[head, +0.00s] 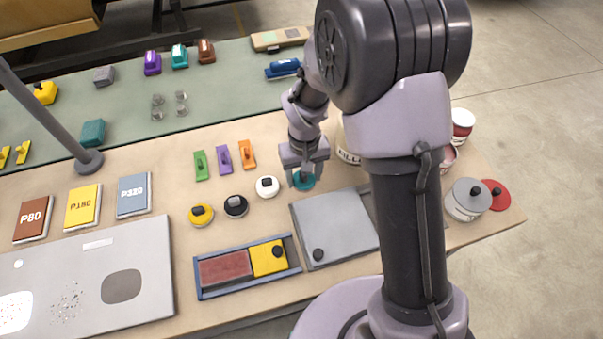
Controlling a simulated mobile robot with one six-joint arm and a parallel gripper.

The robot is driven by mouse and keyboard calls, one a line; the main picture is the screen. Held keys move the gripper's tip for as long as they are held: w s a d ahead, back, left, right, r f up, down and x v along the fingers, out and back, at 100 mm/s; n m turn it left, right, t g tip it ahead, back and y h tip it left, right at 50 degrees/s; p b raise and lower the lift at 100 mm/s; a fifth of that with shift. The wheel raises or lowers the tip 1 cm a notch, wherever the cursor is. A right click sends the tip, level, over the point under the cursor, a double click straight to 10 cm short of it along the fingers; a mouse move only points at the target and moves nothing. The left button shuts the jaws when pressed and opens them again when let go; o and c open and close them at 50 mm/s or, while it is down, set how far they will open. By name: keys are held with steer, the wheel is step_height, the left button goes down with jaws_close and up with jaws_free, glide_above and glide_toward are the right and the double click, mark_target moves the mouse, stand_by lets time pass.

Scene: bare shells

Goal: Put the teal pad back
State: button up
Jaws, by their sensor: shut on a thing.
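The teal pad (303,183) is a round disc below my gripper (304,172) in the head view. My gripper points down and is shut on the teal pad; its fingers cover the pad's top. The pad is at the right end of a slanting row of round pads: yellow (201,215), black (235,206) and white (267,187). I cannot tell whether the teal pad touches the table or is just above it.
A grey board (335,230) and a blue tray (198,280) with a red block and a yellow block lie in front. Three coloured scrapers (222,158) lie behind the row. Cans (466,203) stand at right. A grey post (50,120) rises at left.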

mark_target(301, 174)
steer(key=w, duration=0.3)
steer(key=shift+w+a+f, duration=0.1)
steer(key=shift+a+f, duration=0.1)
steer(key=f+b, duration=0.1)
steer(key=f, duration=0.1)
steer(key=f+b, duration=0.1)
steer(key=shift+w+f, duration=0.2)
steer(key=shift+f, duration=0.15)
steer(key=shift+r, duration=0.15)
steer(key=shift+s, duration=0.1)
steer(key=o, duration=1.2)
